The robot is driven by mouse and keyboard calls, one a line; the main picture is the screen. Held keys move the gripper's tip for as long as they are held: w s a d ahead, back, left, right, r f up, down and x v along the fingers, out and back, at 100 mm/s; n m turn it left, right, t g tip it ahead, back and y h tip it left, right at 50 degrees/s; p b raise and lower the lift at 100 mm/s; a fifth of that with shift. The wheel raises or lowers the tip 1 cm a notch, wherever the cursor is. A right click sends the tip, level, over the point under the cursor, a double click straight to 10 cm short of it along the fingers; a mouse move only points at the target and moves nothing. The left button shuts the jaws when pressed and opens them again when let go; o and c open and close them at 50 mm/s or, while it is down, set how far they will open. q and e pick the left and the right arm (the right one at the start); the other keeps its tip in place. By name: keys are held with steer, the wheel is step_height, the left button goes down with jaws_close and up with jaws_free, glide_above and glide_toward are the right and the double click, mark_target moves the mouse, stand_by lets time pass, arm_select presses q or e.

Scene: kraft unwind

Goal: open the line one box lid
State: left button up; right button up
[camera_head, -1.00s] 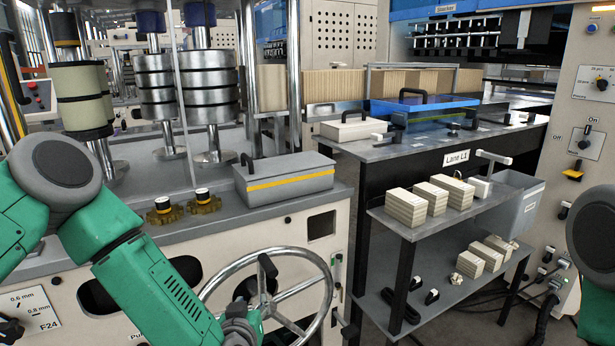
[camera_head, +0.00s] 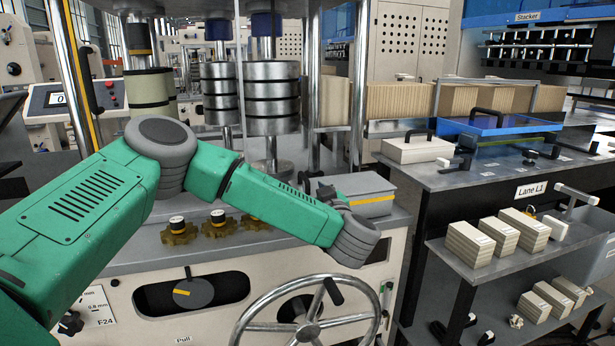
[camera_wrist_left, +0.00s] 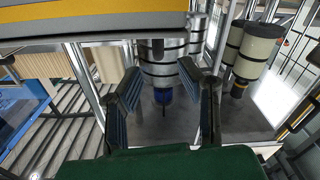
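A grey box with a yellow stripe (camera_head: 368,200) stands on the machine top in the head view. Its grey lid (camera_head: 352,184) looks closed; my left arm covers its left and front part. I cannot tell from any label whether this is the line one box. In the left wrist view a grey edge with a yellow band (camera_wrist_left: 115,28) lies close across the top. My left gripper (camera_wrist_left: 158,74) has its two fingers apart with nothing between them, near this edge. In the head view its fingers are hidden around my wrist. My right gripper is not in view.
A spoked handwheel (camera_head: 308,326) is below my wrist. Several brass knobs (camera_head: 217,223) sit beside my forearm. Metal rollers (camera_head: 270,98) stand behind. To the right, the Lane L1 table (camera_head: 470,178) holds a white box (camera_head: 418,150) and a blue lid-like tray (camera_head: 500,124).

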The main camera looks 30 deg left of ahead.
mark_target(306, 180)
arm_select(q)
steer(key=x, duration=0.9)
steer(key=shift+w, duration=0.15)
jaws_close()
